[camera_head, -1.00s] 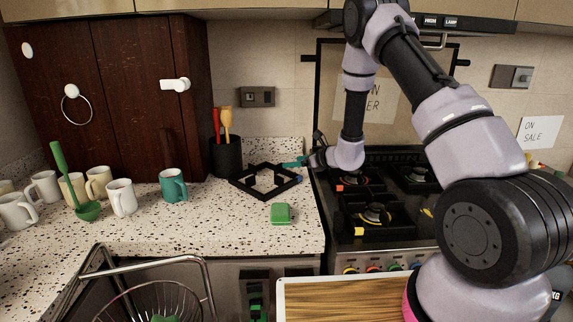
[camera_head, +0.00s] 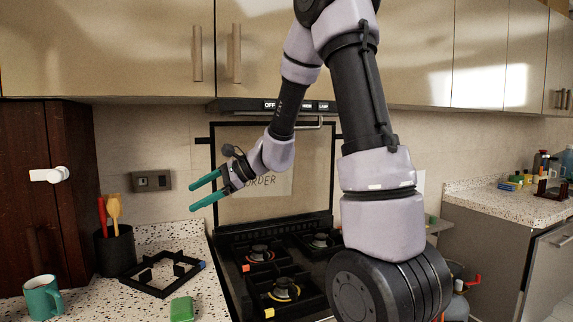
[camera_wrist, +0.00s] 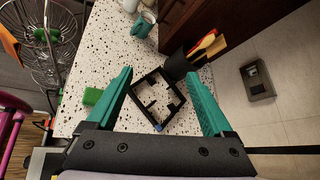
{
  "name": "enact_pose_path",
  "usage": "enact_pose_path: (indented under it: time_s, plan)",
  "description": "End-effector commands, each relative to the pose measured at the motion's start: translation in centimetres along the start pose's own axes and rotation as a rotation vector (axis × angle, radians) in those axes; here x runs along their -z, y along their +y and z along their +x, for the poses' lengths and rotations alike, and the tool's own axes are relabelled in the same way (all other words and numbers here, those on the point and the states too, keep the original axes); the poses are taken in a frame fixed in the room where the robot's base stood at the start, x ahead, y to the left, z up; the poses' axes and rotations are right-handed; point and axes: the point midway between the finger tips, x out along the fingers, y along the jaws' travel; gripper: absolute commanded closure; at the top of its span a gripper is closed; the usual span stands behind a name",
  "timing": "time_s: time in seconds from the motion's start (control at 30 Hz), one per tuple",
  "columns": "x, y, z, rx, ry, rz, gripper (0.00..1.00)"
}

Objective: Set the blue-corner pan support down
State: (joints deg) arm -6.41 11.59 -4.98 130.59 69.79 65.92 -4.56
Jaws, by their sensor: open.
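The blue-corner pan support (camera_head: 163,274) is a black square frame with inward prongs. It lies flat on the speckled counter, left of the stove. Its blue corner faces the stove side in the head view and shows near the bottom of the frame in the wrist view (camera_wrist: 158,127). My gripper (camera_head: 204,190) has teal fingers spread apart and empty, raised in the air above and to the right of the support. In the wrist view the support appears between and beyond the open fingers (camera_wrist: 163,95), apart from them.
A green sponge-like block (camera_head: 182,309) lies just in front of the support. A black utensil holder (camera_head: 115,252) stands close behind-left, and a teal mug (camera_head: 43,297) farther left.

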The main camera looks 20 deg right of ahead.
Motion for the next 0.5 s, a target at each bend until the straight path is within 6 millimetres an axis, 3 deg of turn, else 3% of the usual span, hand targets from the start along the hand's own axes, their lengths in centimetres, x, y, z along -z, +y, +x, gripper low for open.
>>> enact_pose_path:
  time_s: [0.03,0.2,0.5]
  plan:
    - [-1.9,0.9,-2.0,-0.028,0.022,-0.099,0.14]
    - [-5.4,5.2,-8.1,-0.145,0.151,-0.428,0.14]
    - [-6.6,11.2,-18.8,-0.303,0.517,-0.968,0.14]
